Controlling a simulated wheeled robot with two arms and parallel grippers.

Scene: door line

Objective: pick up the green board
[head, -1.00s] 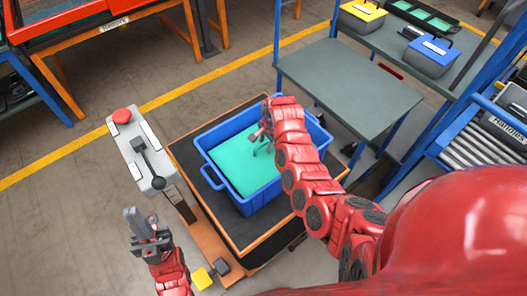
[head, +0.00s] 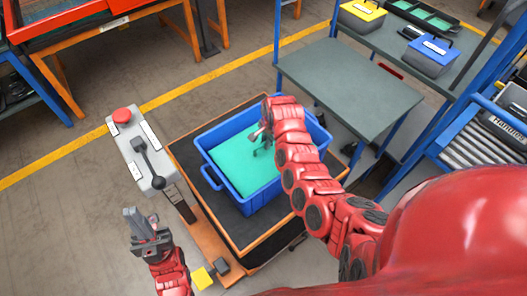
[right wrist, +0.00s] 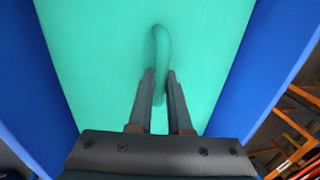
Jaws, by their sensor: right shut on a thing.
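The green board (head: 235,166) lies inside the blue crate (head: 248,208), filling most of what shows of its inside. In the right wrist view the board (right wrist: 95,60) has a green raised handle (right wrist: 161,50) standing from its face. My right gripper (head: 262,147) is down in the crate at the board. In the right wrist view its two fingers (right wrist: 158,85) are on both sides of the handle, shut on it. My left gripper (head: 143,228) is empty, away to the left of the crate; its fingers are too small to tell the gap.
The crate stands on a dark-topped cart (head: 245,232) with an orange frame. A grey control box (head: 140,160) with a red button and a lever stands left of it. A grey-green table (head: 350,85) is behind right, its top bare. A roller rack (head: 490,130) is at right.

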